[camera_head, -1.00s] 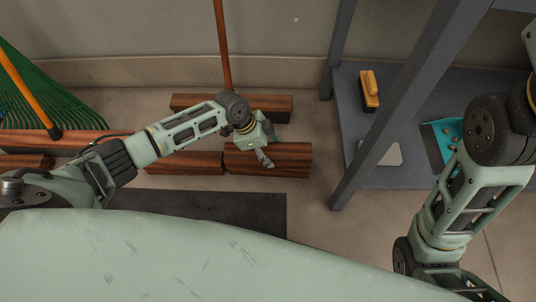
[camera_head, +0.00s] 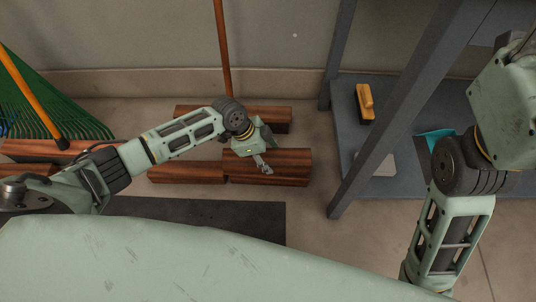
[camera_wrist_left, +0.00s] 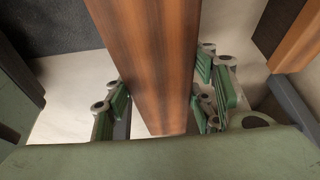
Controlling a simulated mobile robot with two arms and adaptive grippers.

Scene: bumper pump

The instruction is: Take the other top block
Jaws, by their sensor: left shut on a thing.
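A reddish-brown wooden block (camera_head: 285,166) lies level near the middle of the head view. My left gripper (camera_head: 263,164) is over its near-left part, fingers pointing down. In the left wrist view the block (camera_wrist_left: 150,50) runs lengthwise between the green-padded fingers, and the gripper (camera_wrist_left: 163,103) is shut on it. Whether the block is clear of what lies beneath cannot be told. Another brown block (camera_head: 187,173) lies just left of it, and one more (camera_head: 270,117) lies behind, partly hidden by my arm. My right arm is at the right; its gripper is out of view.
A grey metal shelf (camera_head: 408,100) stands at the right, with a yellow-handled brush (camera_head: 365,102) and a teal item (camera_head: 437,138) on it. A green rake (camera_head: 50,105) and more wood are at the left. A wooden pole (camera_head: 222,50) rises behind the blocks. A dark mat (camera_head: 230,213) lies in front.

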